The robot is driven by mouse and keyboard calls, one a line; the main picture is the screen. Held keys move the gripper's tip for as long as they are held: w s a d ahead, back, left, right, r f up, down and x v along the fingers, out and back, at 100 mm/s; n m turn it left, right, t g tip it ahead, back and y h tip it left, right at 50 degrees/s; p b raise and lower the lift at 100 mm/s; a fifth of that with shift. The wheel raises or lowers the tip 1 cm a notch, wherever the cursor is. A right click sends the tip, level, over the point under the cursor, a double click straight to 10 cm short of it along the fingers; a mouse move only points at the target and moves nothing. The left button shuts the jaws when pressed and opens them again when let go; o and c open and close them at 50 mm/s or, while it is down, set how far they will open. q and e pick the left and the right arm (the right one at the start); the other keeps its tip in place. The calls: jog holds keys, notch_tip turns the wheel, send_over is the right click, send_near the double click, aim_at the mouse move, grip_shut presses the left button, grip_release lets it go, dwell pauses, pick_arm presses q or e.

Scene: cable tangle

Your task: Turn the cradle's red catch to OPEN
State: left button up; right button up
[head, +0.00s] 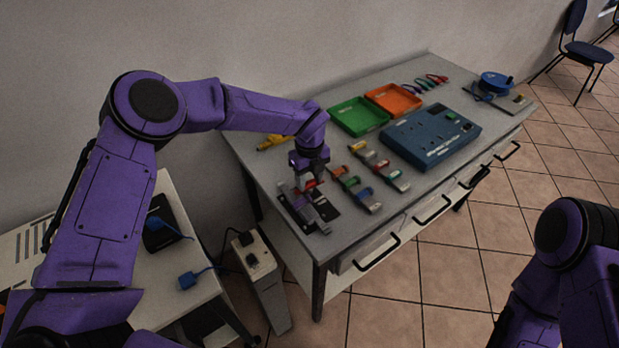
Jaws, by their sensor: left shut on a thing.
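The cradle (325,213) is a small grey piece on a dark base at the table's near left end. A small red part, which looks like the catch (317,183), shows at the cradle's far end, right under my left gripper (308,182). My left gripper points down and is shut on this red catch; its fingers hide most of it. The catch's turn position and any OPEN marking are too small to read. My right arm shows at the lower right, but its gripper is out of view.
Several small coloured connector pieces (362,195) lie just right of the cradle. Behind them are a green tray (358,117), an orange tray (394,99) and a blue box (432,136). A yellow item (270,143) lies behind my left wrist. Drawer handles (378,252) stick out in front.

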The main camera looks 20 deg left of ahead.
pick_arm(q)
jog(key=m, duration=0.3)
jog(key=shift+m+b, duration=0.3)
jog(key=m, duration=0.4)
jog(key=shift+a+m, duration=0.1)
jog(key=shift+m, duration=0.2)
jog(key=m, duration=0.4)
jog(key=shift+p, duration=0.3)
jog(key=shift+m+p, duration=0.35)
jog(key=shift+m, duration=2.15)
jog(key=o, duration=1.1)
jog(key=shift+c, duration=0.2)
jog(key=shift+w, duration=0.1)
